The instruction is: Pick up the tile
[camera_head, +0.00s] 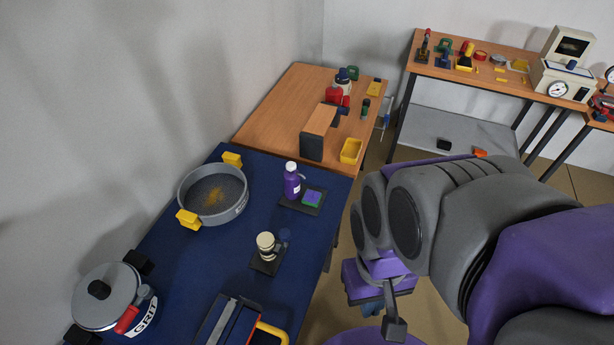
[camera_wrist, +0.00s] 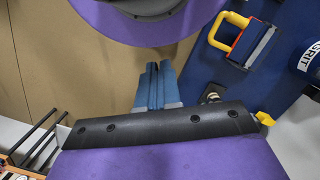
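A small purple and green square piece (camera_head: 312,198), which looks like the tile, lies on a dark plate (camera_head: 291,203) on the blue table, beside a purple bottle. It does not show clearly in the wrist view. My gripper (camera_head: 372,308) is off the table's right edge, over the floor, to the right of and nearer than the square piece. In the wrist view its two blue fingers (camera_wrist: 154,68) lie side by side, shut, with nothing visible between them.
The blue table (camera_head: 165,258) also bears a grey round pan (camera_head: 224,207), a purple bottle (camera_head: 292,184), a cream knobbed item (camera_head: 266,243), a lidded pot (camera_head: 105,298) and a yellow-handled tool (camera_head: 270,331). A wooden table (camera_head: 275,112) adjoins behind.

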